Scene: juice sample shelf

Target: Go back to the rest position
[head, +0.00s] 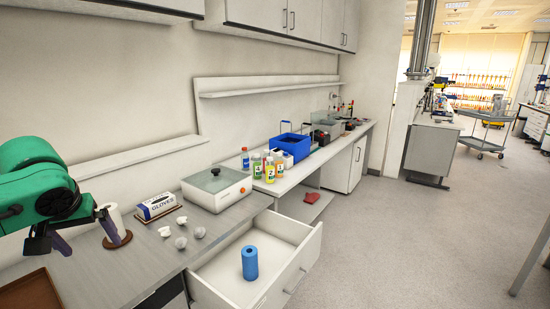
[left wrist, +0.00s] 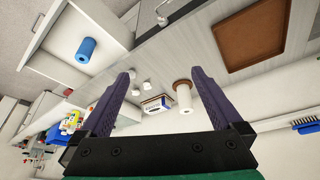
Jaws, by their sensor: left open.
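My left gripper (head: 82,230) is at the left of the head view, above the near end of the grey counter (head: 130,262). Its purple fingers are spread apart with nothing held between them. In the left wrist view the open fingers (left wrist: 162,85) frame a white paper roll and a glove box beyond their tips. The white paper roll (head: 113,222) stands upright on a brown round base, close to the gripper in the head view. My right gripper is not in view.
The glove box (head: 158,206), several small white items and a white lidded device (head: 217,186) stand on the counter. An open drawer (head: 224,290) holds a blue roll (head: 250,263). A brown tray (left wrist: 249,33) lies near the gripper. Bottles and a blue crate (head: 290,139) stand farther along.

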